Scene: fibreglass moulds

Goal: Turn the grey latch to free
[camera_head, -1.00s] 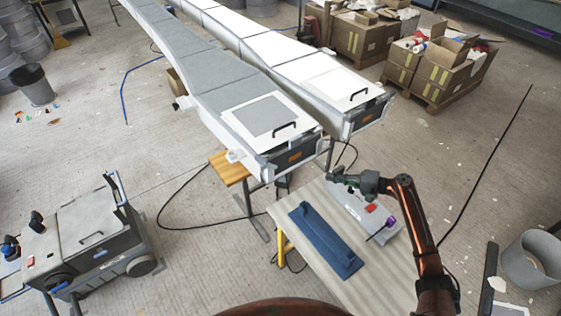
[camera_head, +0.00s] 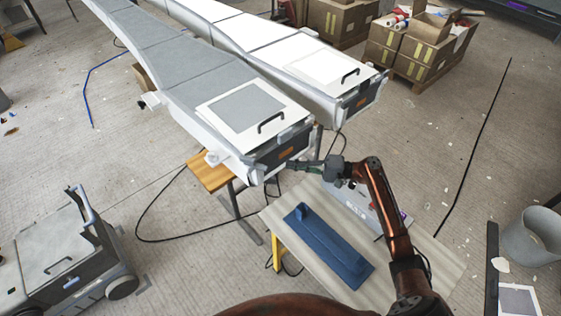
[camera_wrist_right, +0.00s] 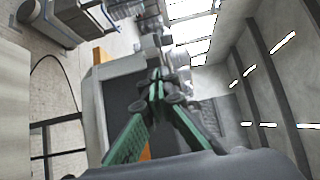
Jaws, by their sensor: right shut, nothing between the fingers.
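The nearer mould (camera_head: 165,62) ends in a dark panel (camera_head: 268,160) with an orange label, under a lid with a black handle. My right gripper (camera_head: 297,165) is shut and empty. Its fingers point left, just in front of the panel's right part; touching cannot be told. In the right wrist view the green fingers (camera_wrist_right: 158,88) meet in front of the dark panel (camera_wrist_right: 122,95). Small grey parts (camera_wrist_right: 178,58) show just beyond the fingertips. One may be the grey latch, but its shape and angle are unclear. My left gripper is not in view.
A bench (camera_head: 425,262) below my right arm holds a long blue tool (camera_head: 328,246) and a grey case. A small wooden stand (camera_head: 210,174) is under the mould. A second mould (camera_head: 262,45) lies alongside. A grey cart (camera_head: 62,255) stands left; open floor lies between.

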